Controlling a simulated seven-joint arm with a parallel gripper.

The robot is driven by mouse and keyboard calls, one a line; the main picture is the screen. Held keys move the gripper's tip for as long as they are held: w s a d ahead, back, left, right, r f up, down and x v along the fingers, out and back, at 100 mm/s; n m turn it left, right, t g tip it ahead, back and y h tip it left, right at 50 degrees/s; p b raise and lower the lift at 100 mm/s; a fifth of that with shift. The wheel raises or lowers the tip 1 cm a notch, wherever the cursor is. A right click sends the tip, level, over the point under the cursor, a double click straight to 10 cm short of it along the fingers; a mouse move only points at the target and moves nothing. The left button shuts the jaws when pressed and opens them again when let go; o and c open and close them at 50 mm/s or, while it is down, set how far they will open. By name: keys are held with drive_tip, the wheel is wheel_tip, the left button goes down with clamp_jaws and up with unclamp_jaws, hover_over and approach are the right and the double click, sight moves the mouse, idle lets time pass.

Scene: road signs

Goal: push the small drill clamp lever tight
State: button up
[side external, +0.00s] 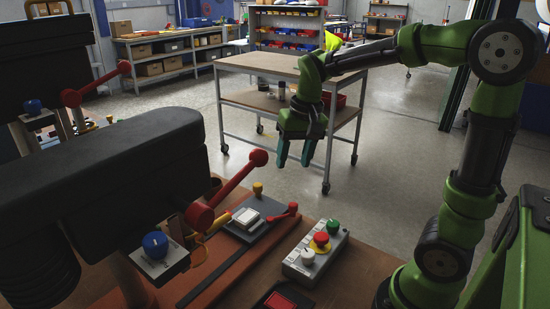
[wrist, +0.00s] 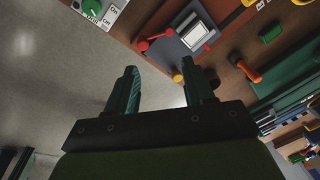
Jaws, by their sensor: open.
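A short red clamp lever (side external: 284,214) with a round knob lies low on a dark grey plate (side external: 238,231), beside a pale square block (side external: 246,216). In the wrist view the red lever (wrist: 155,40) shows at the top, next to the plate and the pale block (wrist: 192,36). A black drill (side external: 110,170) with a longer red ball-ended handle (side external: 232,184) stands at the left. My gripper (side external: 294,162) is open and empty, its fingers pointing down, above and behind the bench and apart from the lever. In the wrist view my gripper (wrist: 158,72) has nothing between its fingers.
A grey button box (side external: 315,250) with green, red and white knobs sits right of the plate. A yellow knob (side external: 257,188) stands behind the plate. Another drill with a red handle (side external: 95,84) is at the back left. A wheeled table (side external: 270,66) stands on open floor behind.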

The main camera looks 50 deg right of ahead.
sight(293, 204)
drive_tip(key=w+d+r+m+g, duration=0.1)
drive_tip(key=w+d+m+g, duration=0.1)
drive_tip(key=w+d, duration=0.15)
drive_tip(key=shift+h, duration=0.3)
drive_tip(key=f, duration=0.5)
drive_tip(key=s+f, duration=0.1)
drive_tip(key=f, duration=1.1)
drive_tip(key=shift+s, duration=0.2)
drive_tip(key=shift+r, duration=0.1)
drive_tip(key=shift+c, duration=0.2)
clamp_jaws()
